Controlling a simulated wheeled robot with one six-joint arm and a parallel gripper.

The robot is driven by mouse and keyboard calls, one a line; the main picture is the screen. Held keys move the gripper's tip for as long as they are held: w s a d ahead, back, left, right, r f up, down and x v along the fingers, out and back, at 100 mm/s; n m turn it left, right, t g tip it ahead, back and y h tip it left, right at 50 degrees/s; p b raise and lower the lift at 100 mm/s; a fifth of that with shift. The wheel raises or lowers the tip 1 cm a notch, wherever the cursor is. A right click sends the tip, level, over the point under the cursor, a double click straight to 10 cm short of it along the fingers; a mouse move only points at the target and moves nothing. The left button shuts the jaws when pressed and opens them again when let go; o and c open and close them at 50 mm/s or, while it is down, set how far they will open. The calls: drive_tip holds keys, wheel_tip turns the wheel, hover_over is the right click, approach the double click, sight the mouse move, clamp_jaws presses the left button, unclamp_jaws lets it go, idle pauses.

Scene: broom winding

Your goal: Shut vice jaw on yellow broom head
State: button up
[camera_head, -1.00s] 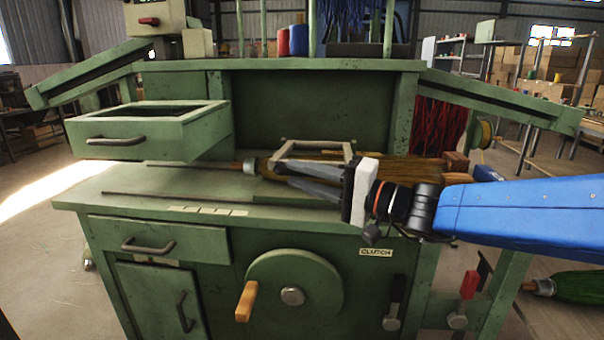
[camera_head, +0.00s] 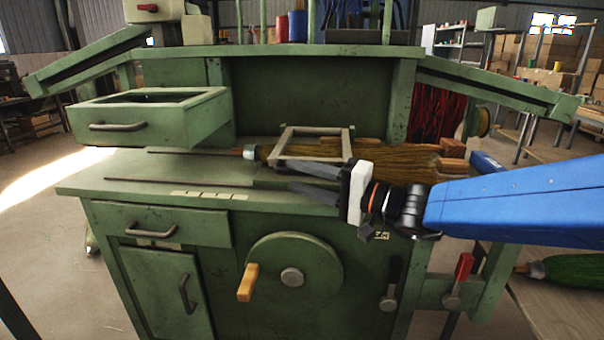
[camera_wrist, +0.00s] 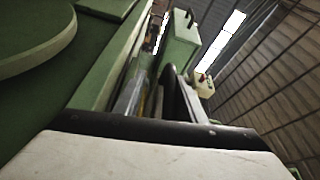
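The yellow broom head (camera_head: 395,168) lies lengthwise on the green bench, its straw bristles spreading right and its metal collar (camera_head: 250,152) at left. A grey rectangular frame (camera_head: 348,140) stands tilted over its middle. Two brown wooden blocks (camera_head: 453,147) sit at the bristle end. I cannot tell which of these parts is the vice jaw. My gripper (camera_head: 285,175) points left in front of the broom. Its two dark fingers are apart, with nothing visibly held. They overlap the broom's near side in the head view; contact cannot be told. The broom is not clear in the wrist view.
An open drawer (camera_head: 150,128) juts out at the bench's upper left. A hand wheel (camera_head: 320,285) with a wooden handle is on the front. A red-handled lever (camera_head: 464,268) stands lower right.

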drive_tip(key=shift+r, duration=0.25)
idle(0.3)
drive_tip(key=shift+s+d, duration=0.2)
drive_tip(key=shift+d, duration=0.35)
drive_tip(key=v, duration=1.6)
drive_tip(key=shift+s+d, duration=0.1)
drive_tip(key=shift+d, duration=0.05)
drive_tip(key=shift+f, duration=0.1)
